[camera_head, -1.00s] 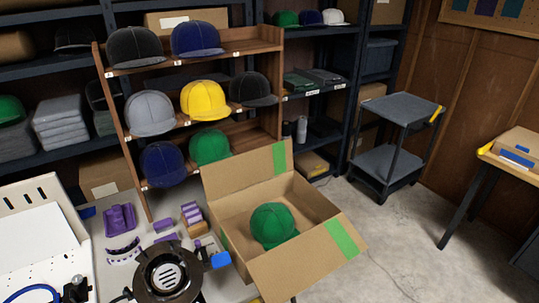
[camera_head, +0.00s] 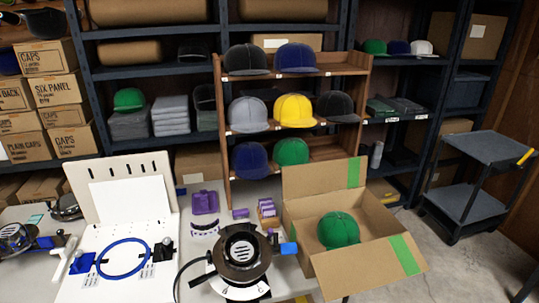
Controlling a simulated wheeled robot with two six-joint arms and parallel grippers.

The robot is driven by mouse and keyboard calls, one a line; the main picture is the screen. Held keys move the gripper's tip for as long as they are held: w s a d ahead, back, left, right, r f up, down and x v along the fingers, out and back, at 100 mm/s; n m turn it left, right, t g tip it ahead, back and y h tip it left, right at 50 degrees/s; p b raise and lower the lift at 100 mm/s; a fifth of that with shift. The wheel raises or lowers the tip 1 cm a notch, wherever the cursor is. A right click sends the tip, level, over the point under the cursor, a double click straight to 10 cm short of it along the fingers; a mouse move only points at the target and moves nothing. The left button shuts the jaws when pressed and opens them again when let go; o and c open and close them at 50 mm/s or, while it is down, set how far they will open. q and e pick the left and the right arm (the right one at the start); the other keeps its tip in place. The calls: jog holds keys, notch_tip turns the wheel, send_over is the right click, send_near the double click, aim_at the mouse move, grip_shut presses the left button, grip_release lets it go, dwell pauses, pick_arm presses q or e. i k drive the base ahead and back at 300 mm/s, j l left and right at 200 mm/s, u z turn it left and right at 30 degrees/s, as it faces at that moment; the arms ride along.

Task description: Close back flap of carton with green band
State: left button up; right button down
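An open cardboard carton (camera_head: 300,222) stands at the right end of the work table, with a green cap (camera_head: 338,230) inside it. Its back flap (camera_head: 322,178) stands up, leaning slightly back, and carries a green band (camera_head: 354,173) near its right end. Its front flap (camera_head: 368,268) hangs outward toward me and carries a green band (camera_head: 404,254) too. Neither of my grippers is in the head view.
A cap rack (camera_head: 366,95) stands behind the carton. A black round device (camera_head: 242,252) with a blue part sits close to the carton's left. A white board with a blue hoop (camera_head: 122,258) lies further left. A grey cart (camera_head: 480,150) stands right on open floor.

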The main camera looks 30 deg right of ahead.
aim_at(302, 180)
jog(key=l+u, duration=0.85)
jog(key=l, duration=0.15)
jog(key=k+l+u, duration=0.15)
jog(key=l+u, duration=0.3)
